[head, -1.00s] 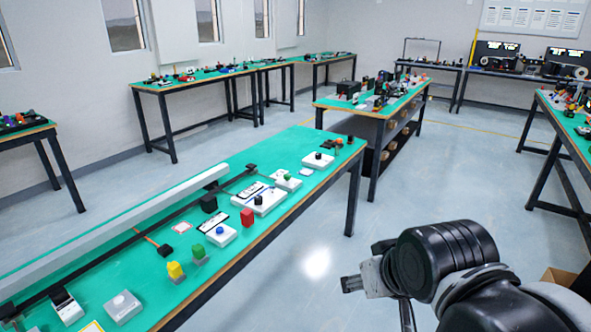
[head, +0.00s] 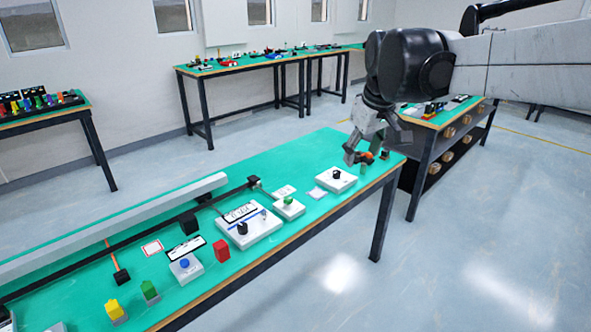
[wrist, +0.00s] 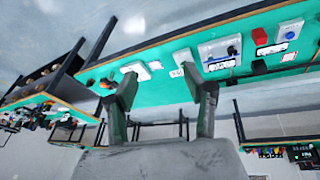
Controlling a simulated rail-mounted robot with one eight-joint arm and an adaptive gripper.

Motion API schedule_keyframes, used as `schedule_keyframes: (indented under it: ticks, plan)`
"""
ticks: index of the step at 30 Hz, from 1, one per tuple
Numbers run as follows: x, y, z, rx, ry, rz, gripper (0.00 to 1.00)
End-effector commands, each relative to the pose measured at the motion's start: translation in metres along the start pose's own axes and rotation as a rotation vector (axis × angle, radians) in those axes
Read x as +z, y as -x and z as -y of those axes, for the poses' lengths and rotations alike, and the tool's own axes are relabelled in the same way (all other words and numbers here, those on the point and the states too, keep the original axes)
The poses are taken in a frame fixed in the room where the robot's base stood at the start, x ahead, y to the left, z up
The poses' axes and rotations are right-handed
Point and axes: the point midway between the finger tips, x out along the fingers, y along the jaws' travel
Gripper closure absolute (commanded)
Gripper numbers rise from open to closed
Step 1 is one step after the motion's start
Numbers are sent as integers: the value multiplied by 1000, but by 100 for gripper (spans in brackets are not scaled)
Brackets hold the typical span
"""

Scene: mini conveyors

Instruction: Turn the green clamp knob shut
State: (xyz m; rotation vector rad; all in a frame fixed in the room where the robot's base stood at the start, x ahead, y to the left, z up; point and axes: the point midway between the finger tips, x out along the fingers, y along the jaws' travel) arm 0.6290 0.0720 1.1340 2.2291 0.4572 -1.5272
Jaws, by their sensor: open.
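A green knob (head: 288,201) sits on top of a small white box (head: 289,210) on the green-topped table, toward its far end. My gripper (head: 369,150) is open and empty, in the air near the table's far right end. In the picture it is right of the green knob and apart from it. In the wrist view my two open fingers (wrist: 160,98) point toward the table with nothing between them. I cannot make out the green knob clearly in the wrist view.
A white box with a black knob (head: 337,180) and a larger white panel (head: 248,232) flank the green knob's box. A red block (head: 222,250), a blue-button box (head: 185,267) and yellow (head: 113,309) and green (head: 150,290) blocks stand nearer. A pale rail (head: 120,229) runs along the left.

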Motion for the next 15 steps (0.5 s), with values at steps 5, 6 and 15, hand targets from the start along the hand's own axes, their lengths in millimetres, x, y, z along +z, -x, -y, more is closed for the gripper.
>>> schedule_keyframes:
  ticks: [5, 6, 15]
  plan:
    - [-58, -25, -6, -30, 106, 43, 53]
    - [-69, -31, -7, -37, 129, 53, 53]
    - [-147, -92, -3, -94, 306, 121, 53]
